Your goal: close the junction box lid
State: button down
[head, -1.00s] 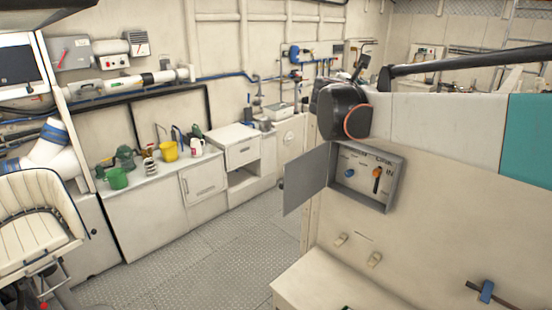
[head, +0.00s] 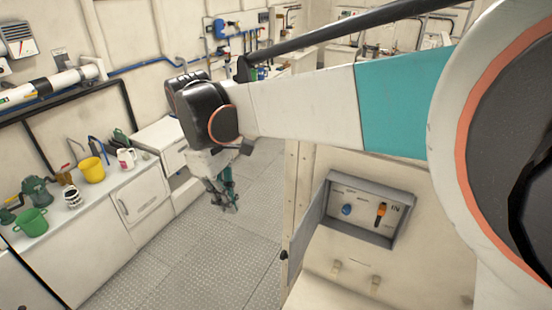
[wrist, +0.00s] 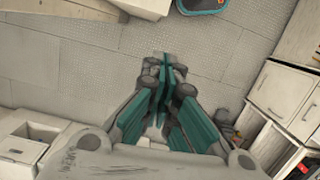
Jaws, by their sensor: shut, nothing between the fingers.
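The junction box (head: 362,208) is a grey box set in the cream panel at the right of the head view. Its lid (head: 308,222) stands open, swung out on the box's left side and seen nearly edge-on. A blue knob and an orange switch show inside the box. My gripper (head: 229,203) hangs over the floor to the left of the lid, apart from it. In the wrist view my gripper (wrist: 164,62) has its teal fingers together with nothing between them, pointing over the floor plates.
The floor (head: 190,262) between counter and panel is clear. Two small switches (head: 355,275) sit below the box.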

jog(key=s+d+f+p, duration=0.2)
jog(key=d+f+p, duration=0.1)
jog(key=d+f, duration=0.6)
jog(key=shift+s+d+f+m+h, duration=0.15)
jog(key=shift+s+d+m+h, duration=0.15)
jog(key=shift+m, duration=0.1)
jog(key=shift+d, duration=0.1)
